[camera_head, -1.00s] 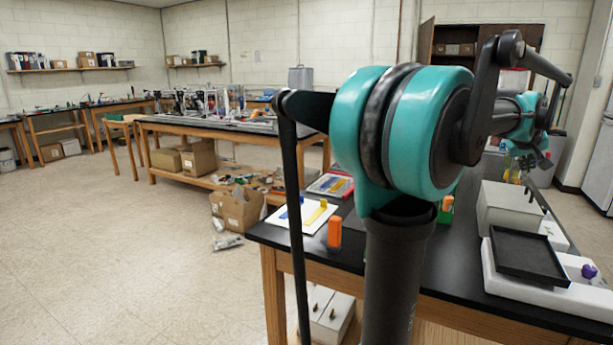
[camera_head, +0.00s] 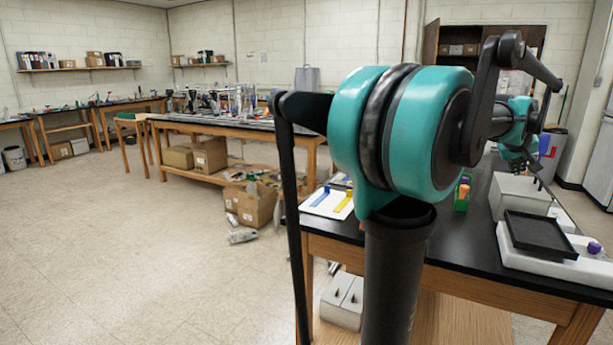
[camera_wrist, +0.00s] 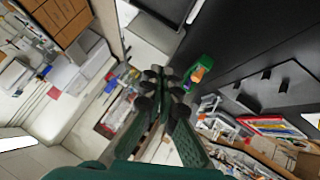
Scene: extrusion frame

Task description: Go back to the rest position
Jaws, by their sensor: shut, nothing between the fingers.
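My gripper (camera_wrist: 165,88) is shut and empty in the wrist view, its dark green fingers close together at the tips. In the head view my arm's teal shoulder and dark column fill the middle. The far end of the arm shows small at the right, above the black workbench (camera_head: 470,255), and its fingers are hard to make out there. The gripper appears apart from the objects on the bench.
The bench holds a white box (camera_head: 517,196), a black tray (camera_head: 538,235) on a white block, a purple item (camera_head: 594,248), a green holder (camera_head: 462,194) and a white board (camera_head: 318,203). A cardboard box (camera_head: 252,205) stands on the floor. Open floor lies at left.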

